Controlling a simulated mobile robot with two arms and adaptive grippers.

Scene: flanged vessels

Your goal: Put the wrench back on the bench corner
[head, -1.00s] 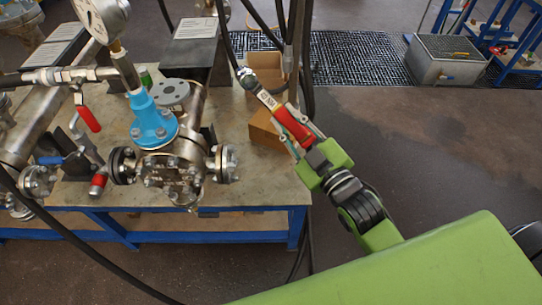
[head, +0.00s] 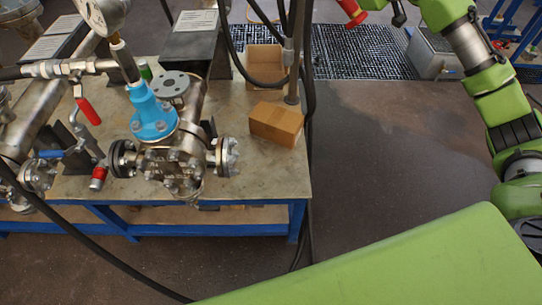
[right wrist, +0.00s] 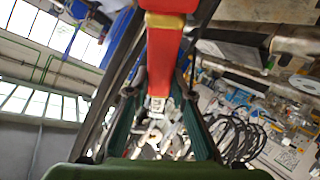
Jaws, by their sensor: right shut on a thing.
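The wrench's red handle (head: 352,10) shows at the top edge of the head view, with the rest of the wrench out of frame. In the right wrist view the red handle (right wrist: 165,50) runs between the fingers of my right gripper (right wrist: 166,82), which is shut on it. In the head view my right gripper is mostly beyond the top edge, above the floor and away from the bench. The bench (head: 262,178) has a bare front right corner. My left gripper is not in view.
A cardboard box (head: 276,124) sits near the bench's right edge, with an open box (head: 265,66) behind it. Dark cables hang beside that edge. A flanged vessel (head: 172,165) with a blue fitting (head: 152,117) fills the bench's middle.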

